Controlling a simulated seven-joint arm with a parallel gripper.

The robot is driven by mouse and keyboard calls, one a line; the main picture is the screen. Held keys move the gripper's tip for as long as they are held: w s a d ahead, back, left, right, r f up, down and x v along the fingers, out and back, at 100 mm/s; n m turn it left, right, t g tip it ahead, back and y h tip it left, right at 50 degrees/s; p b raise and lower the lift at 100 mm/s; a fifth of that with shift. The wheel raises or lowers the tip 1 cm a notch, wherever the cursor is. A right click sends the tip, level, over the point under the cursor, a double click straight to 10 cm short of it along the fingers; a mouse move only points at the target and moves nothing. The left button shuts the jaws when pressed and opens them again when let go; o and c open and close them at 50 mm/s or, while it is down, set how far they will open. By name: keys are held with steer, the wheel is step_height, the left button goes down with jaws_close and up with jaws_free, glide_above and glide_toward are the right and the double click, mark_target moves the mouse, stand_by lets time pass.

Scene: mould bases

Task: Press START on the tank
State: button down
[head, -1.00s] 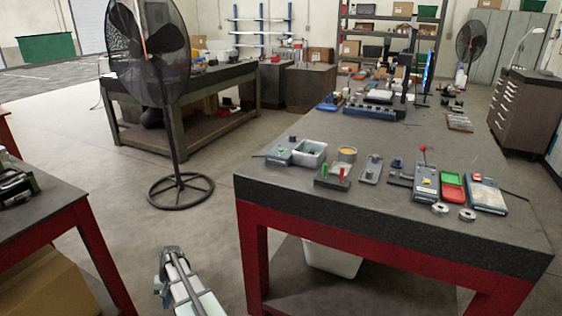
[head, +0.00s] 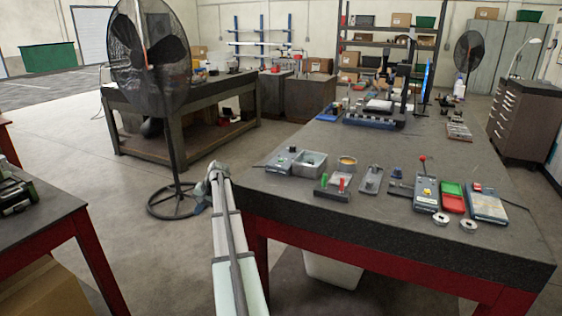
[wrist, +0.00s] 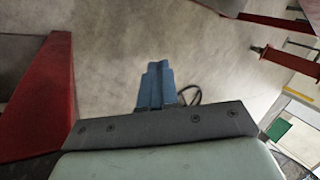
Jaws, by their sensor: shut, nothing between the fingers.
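A small grey open-topped box (head: 310,163), which looks like the tank, stands near the left front of the dark-topped workbench (head: 400,240). Beside it on the left is a low grey unit (head: 281,160) with a dark knob and a small green spot. Any START lettering is too small to read. My gripper (head: 214,172) is at the end of my arm, left of the bench's left edge and apart from the tank. In the wrist view my gripper's blue fingers (wrist: 156,75) are together and empty, over bare floor. The tank is not visible in the wrist view.
A black pedestal fan (head: 150,60) stands close behind my gripper on the left. On the bench are a block with green and red pegs (head: 332,190), a yellow-topped cup (head: 347,163) and a device with a red-knobbed lever (head: 426,190). A red-legged table (head: 45,225) is left.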

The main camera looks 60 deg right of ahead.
steer(key=s+d+r+t+h, duration=0.1)
steer(key=s+d+r, duration=0.2)
steer(key=d+r, duration=0.45)
step_height(320, 180, up, 19)
steer(key=m+t+h, duration=0.1)
steer(key=t+h, duration=0.1)
steer(key=h, duration=0.3)
glide_above(283, 160)
steer(key=shift+a+f, duration=0.1)
steer(key=shift+a, duration=0.05)
steer(key=shift+f, duration=0.2)
steer(key=shift+f, duration=4.25)
steer(key=shift+f, duration=0.15)
steer(key=shift+f, duration=0.3)
